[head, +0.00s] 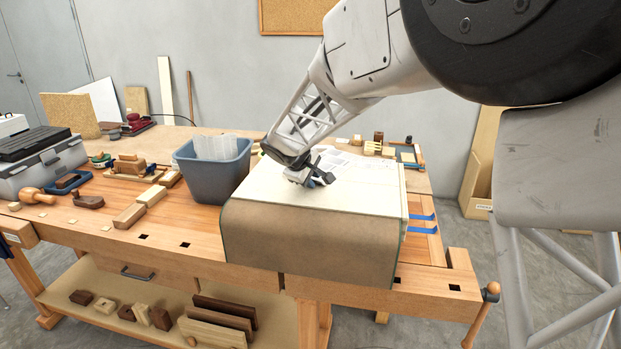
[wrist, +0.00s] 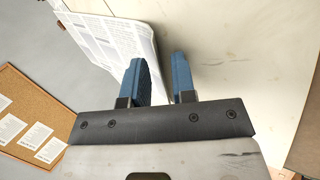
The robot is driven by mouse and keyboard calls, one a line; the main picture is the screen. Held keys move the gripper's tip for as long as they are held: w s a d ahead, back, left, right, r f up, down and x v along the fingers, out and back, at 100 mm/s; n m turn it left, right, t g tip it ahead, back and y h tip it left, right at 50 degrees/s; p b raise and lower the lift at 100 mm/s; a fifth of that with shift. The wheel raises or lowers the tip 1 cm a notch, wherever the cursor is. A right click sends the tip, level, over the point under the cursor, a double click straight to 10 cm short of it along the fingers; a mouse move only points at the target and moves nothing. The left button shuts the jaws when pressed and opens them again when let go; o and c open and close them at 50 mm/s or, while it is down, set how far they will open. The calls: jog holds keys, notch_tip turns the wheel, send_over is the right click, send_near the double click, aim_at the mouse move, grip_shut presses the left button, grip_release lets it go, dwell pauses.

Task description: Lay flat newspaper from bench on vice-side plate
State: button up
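The newspaper (head: 345,163) is a printed white sheet lying on the far part of a cream, flat-topped piece (head: 370,203) on the bench. My gripper (head: 318,180) is low over that cream top, just in front of the sheet. In the wrist view, the newspaper (wrist: 105,38) is at upper left, its near edge bent up beside and behind the left blue finger. My gripper (wrist: 160,82) has a clear gap between its fingers. I cannot tell which part is the vice-side plate.
The cream top curves down into a brown front face (head: 310,240) over the bench edge. A blue-grey bin (head: 212,178) stands close on its left. Blue strips (head: 422,217) lie to its right. A vice handle (head: 490,292) is at the bench's right end. Tools and blocks crowd the left.

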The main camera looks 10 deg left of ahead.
jog(key=v, duration=1.2)
dwell(0.3)
jog(key=shift+r, duration=0.1)
dwell(0.6)
jog(key=s+d+m+g, duration=0.1)
jog(key=s+d+m, duration=0.1)
jog(key=s+d, duration=0.5)
jog(key=s+d+r+m+g, duration=0.1)
jog(key=s+d+m, duration=0.15)
jog(key=d, duration=0.75)
jog(key=s+d+m+g, duration=0.1)
jog(key=s+d+m, duration=0.1)
jog(key=s+d, duration=0.5)
jog(key=s+d+f+m+y, duration=0.1)
jog(key=s+d+f+m, duration=0.2)
jog(key=s+d, duration=0.4)
jog(key=s+d+f+m+y, duration=0.1)
jog(key=s+d+f+m, duration=0.3)
jog(key=s+d, duration=0.4)
jog(key=s, duration=0.7)
jog(key=shift+g+y, duration=0.3)
jog(key=shift+g, duration=0.1)
jog(key=shift+c, duration=0.2)
